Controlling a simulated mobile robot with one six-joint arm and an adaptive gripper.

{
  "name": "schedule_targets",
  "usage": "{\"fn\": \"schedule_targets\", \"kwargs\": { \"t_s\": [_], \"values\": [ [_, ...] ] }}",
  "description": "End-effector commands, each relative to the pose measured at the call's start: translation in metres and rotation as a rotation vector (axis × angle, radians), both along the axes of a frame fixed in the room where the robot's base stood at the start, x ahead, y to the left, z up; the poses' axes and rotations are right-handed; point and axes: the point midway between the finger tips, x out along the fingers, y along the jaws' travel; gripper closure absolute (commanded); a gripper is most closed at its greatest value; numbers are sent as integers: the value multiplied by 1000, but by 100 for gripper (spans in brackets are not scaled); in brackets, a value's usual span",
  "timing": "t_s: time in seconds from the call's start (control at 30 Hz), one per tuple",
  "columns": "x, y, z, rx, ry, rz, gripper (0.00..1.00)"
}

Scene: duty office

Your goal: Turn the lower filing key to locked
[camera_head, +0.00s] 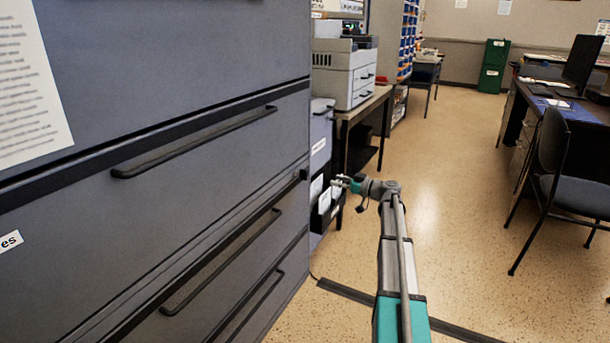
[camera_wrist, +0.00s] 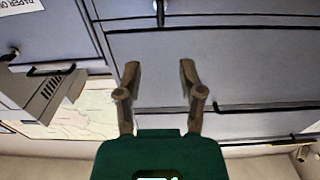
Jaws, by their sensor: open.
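The grey filing cabinet (camera_head: 215,150) fills the left of the head view, with long black drawer handles. A small dark lock or key fitting (camera_head: 304,174) sticks out near its right edge, level with the seam above the lower drawers; its turn position is too small to read. My gripper (camera_head: 337,183) is open and empty, to the right of this fitting and apart from it. In the wrist view my open fingers (camera_wrist: 160,72) point at a grey drawer front (camera_wrist: 235,65).
A printer (camera_head: 345,75) stands on a side table beyond the cabinet. A wall holder with papers (camera_head: 325,203) is close behind my gripper. A dark chair (camera_head: 570,185) and desk stand at right. The speckled floor (camera_head: 460,180) between is clear, apart from a dark floor strip (camera_head: 345,291).

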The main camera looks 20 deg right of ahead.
Motion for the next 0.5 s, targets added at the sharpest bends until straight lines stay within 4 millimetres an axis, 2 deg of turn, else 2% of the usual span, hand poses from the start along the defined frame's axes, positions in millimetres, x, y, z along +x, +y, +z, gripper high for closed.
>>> {"fn": "schedule_targets", "kwargs": {
  "t_s": [0.27,0.5],
  "values": [
    [5,4,0,0,1,1,50],
    [22,17,0,0,1,3,50]
  ]
}}
